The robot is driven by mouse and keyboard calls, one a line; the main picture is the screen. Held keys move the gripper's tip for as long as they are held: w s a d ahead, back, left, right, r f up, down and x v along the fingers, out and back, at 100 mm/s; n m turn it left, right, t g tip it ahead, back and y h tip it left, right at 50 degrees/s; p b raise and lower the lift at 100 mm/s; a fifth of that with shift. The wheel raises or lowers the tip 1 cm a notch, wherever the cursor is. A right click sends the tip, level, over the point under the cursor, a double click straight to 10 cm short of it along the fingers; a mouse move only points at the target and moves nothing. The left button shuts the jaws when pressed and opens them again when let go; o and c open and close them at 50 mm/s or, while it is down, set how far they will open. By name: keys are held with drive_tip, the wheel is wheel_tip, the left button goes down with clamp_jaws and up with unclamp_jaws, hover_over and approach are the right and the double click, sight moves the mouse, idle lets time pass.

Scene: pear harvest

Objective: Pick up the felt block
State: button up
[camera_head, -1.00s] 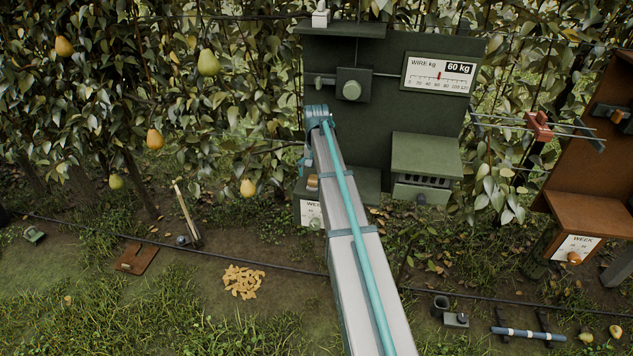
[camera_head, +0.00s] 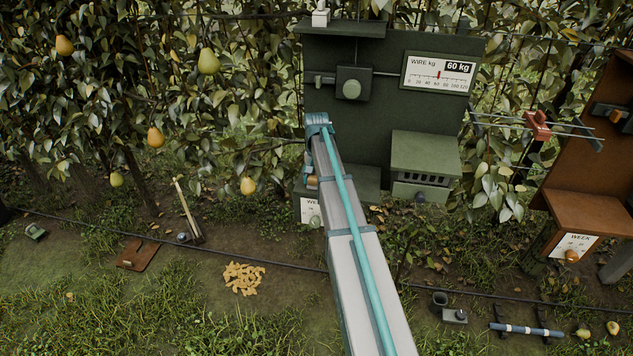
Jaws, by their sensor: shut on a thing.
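A small tan block (camera_head: 312,183), which looks like the felt block, shows at the left end of the low ledge on the green board. It is partly covered by my arm. My gripper (camera_head: 309,166) shows only as a small teal part beside the far end of my arm, just above the block. It is shut on the block. Its fingertips are mostly hidden, and I cannot tell whether the block is clear of the ledge.
The green board (camera_head: 420,110) carries a wire gauge (camera_head: 440,73), a knobbed box (camera_head: 353,84) and a hooded slotted box (camera_head: 426,160). A brown stand (camera_head: 590,215) is at right. Pears and leaves hang at left; tools and wood chips (camera_head: 243,278) lie on the ground.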

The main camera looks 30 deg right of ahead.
drive_tip(key=shift+r, duration=0.1)
drive_tip(key=shift+r, duration=0.5)
drive_tip(key=s+a+r+b, duration=0.3)
drive_tip(key=s+r+b, duration=0.2)
drive_tip(key=s+r, duration=0.6)
drive_tip(key=s, duration=0.2)
drive_tip(key=shift+s+r, duration=0.3)
drive_tip(key=shift+r, duration=0.1)
